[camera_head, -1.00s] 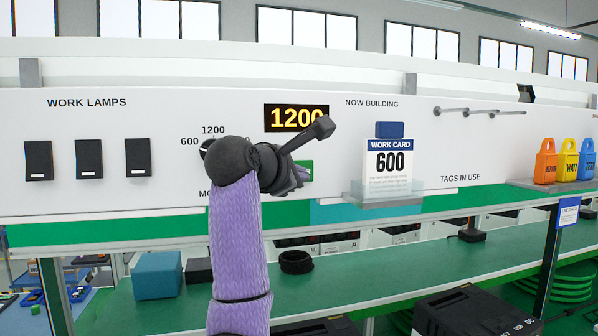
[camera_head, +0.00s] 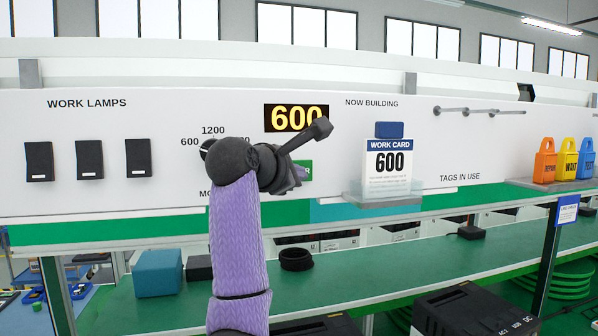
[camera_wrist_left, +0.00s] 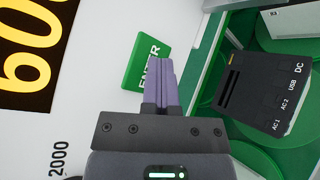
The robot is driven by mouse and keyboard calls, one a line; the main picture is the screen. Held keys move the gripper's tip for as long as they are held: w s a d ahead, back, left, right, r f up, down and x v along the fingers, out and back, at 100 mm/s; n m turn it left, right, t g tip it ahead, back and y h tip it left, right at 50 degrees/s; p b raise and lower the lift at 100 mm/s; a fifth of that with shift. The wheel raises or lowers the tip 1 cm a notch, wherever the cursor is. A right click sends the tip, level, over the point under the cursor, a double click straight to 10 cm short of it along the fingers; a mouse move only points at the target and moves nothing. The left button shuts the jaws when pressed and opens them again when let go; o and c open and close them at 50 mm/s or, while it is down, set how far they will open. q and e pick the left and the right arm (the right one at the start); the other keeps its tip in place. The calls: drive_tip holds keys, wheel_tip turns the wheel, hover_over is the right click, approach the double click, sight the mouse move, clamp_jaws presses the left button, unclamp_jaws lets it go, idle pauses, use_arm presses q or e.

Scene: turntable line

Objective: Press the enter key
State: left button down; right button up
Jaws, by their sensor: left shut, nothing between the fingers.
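The green enter key (camera_head: 306,164) is on the white panel below the display, mostly hidden behind my left gripper (camera_head: 300,176) in the head view. In the left wrist view the key (camera_wrist_left: 140,66) shows its white lettering, partly covered by the fingers. My left gripper (camera_wrist_left: 161,74) is shut and empty, its purple fingertips in front of the key's edge. I cannot tell whether they touch it. The display (camera_head: 288,118) reads 600 in yellow; it also shows in the left wrist view (camera_wrist_left: 28,50). My right gripper is not in view.
The work card (camera_head: 388,162) reads 600 and stands in a clear holder right of the key. The mode dial (camera_head: 207,148) is left of it, partly behind my arm. Three black lamp switches (camera_head: 89,159) are farther left. A green bench (camera_head: 350,272) lies below.

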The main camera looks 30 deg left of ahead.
use_arm(q)
drive_tip(key=shift+s, duration=0.1)
drive_tip(key=shift+s+d+b, duration=0.4)
drive_tip(key=shift+s+d, duration=0.05)
drive_tip(key=shift+d, duration=0.15)
drive_tip(key=shift+s+d+b, duration=1.05)
drive_tip(key=shift+s+d, duration=0.55)
drive_tip(key=shift+d, duration=0.3)
drive_tip(key=shift+f, duration=0.1)
